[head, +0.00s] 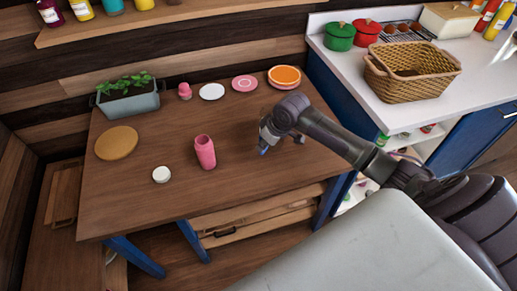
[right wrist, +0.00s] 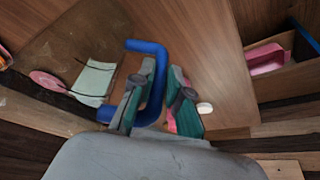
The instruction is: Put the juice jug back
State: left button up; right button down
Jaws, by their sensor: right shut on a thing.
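My right gripper (head: 266,138) is over the right part of the wooden table (head: 150,205). In the right wrist view its two fingers (right wrist: 161,76) are closed on a blue handle (right wrist: 146,46), which I take to be the juice jug's. In the head view only a small blue bit (head: 264,151) shows below the gripper. The jug's body seems see-through and is mostly hidden by the gripper; I cannot tell whether it touches the table. My left gripper is not in view.
A pink bottle (head: 205,152) and a white disc (head: 161,174) stand left of the gripper. Plates (head: 245,83), a planter (head: 128,100) and a round board (head: 116,143) lie farther back and left. A drawer (head: 255,222) is open below. A wicker basket (head: 411,84) stands on the right counter.

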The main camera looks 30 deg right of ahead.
jog(key=shift+p+x, duration=0.45)
jog(key=shift+x, duration=2.5)
jog(key=shift+f, duration=0.1)
jog(key=c, duration=1.1)
grip_release()
jog(key=shift+c, duration=0.2)
jog(key=v, duration=1.2)
jog(key=shift+b, duration=0.35)
